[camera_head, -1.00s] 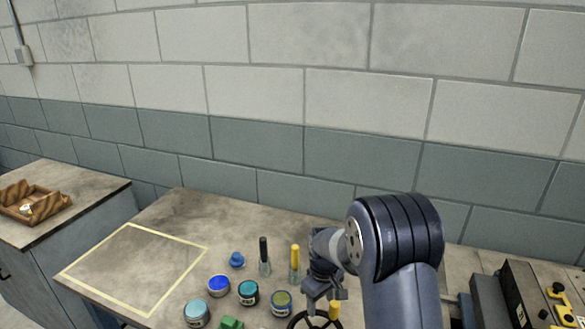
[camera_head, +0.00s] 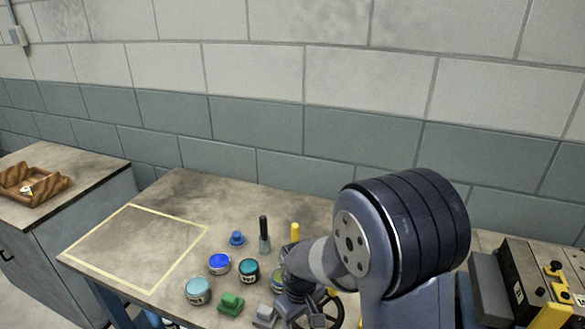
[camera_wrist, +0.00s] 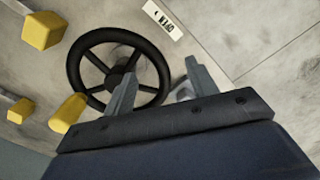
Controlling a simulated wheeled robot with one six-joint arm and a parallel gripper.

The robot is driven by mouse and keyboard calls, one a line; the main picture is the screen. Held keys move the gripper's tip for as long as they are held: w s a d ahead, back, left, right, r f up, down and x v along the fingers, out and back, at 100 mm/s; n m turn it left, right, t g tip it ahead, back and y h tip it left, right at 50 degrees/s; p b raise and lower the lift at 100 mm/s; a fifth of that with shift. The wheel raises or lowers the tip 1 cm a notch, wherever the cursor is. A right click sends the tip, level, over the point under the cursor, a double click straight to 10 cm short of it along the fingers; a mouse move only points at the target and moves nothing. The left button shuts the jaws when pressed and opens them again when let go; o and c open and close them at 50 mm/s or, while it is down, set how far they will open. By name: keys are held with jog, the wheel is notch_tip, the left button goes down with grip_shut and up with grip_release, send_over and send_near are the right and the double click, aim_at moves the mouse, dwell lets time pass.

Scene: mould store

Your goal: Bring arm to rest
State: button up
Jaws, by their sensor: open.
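My gripper (camera_wrist: 157,92) is open in the wrist view, its two grey fingers apart with nothing held between them. A black spoked handwheel (camera_wrist: 118,72) lies beyond the fingers, partly covered by the left one. The handwheel (camera_head: 333,309) shows there only in part, beside my arm.
Several paint pots, such as a blue one (camera_head: 219,263), stand near my arm with a green block (camera_head: 231,303). A taped rectangle (camera_head: 120,282) on the left is empty. A wooden tray (camera_head: 35,187) sits on the left cabinet.

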jog(key=shift+s+d, duration=0.2)
jog(key=shift+d, duration=0.55)
jog(key=shift+s+d, duration=0.25)
jog(key=shift+d, duration=0.5)
jog(key=shift+s+d, duration=0.2)
jog(key=shift+d, duration=0.55)
